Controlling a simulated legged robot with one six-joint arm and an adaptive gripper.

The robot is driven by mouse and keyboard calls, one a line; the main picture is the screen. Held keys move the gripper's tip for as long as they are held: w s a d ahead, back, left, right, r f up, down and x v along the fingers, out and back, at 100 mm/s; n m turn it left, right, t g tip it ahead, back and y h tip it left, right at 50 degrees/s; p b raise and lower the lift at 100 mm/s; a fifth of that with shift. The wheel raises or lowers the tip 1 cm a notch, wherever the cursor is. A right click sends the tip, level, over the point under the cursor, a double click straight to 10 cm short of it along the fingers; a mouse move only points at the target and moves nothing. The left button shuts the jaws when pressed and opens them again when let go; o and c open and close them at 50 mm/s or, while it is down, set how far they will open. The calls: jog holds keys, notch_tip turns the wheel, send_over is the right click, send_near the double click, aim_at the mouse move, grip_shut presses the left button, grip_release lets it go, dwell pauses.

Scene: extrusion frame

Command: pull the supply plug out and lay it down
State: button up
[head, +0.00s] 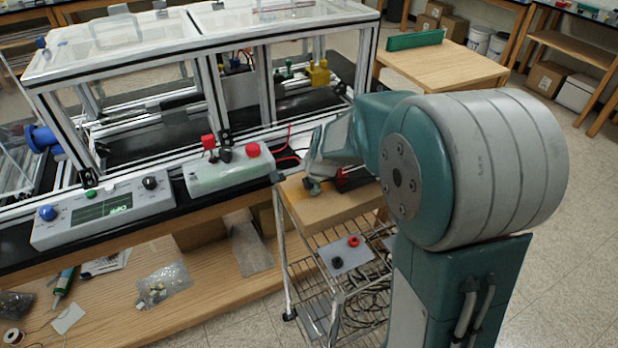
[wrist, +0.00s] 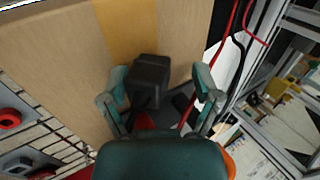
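A black blocky plug (wrist: 150,75) shows in the wrist view between the fingers of my gripper (wrist: 160,93), over or on the pale wooden top (wrist: 60,45) with a yellow band. My gripper is open, with a visible gap between the plug and the right finger. I cannot tell whether the left finger touches it. Red parts show below the plug, partly hidden by my gripper. In the head view my gripper (head: 313,185) is low over the wooden cart top (head: 322,208), with a dark and red piece (head: 352,179) beside it, mostly hidden by my arm.
A grey box (head: 228,172) with red and black fittings and a control panel (head: 105,208) stand on the black bench edge. The framed enclosure (head: 200,75) rises behind. A grey plate (head: 345,262) with red and black rings lies on the wire cart below. Red and black cables (wrist: 240,35) run nearby.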

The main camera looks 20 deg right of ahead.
jog(key=v, duration=1.2)
jog(key=shift+a, duration=0.1)
dwell(0.4)
jog(key=s+r+n+h, duration=0.1)
jog(key=s+r+n, duration=0.1)
jog(key=s+n, duration=1.3)
jog(key=shift+s+a+n, duration=0.4)
jog(key=shift+s+a, duration=0.05)
jog(key=shift+s, duration=2.9)
jog(key=shift+r, duration=0.1)
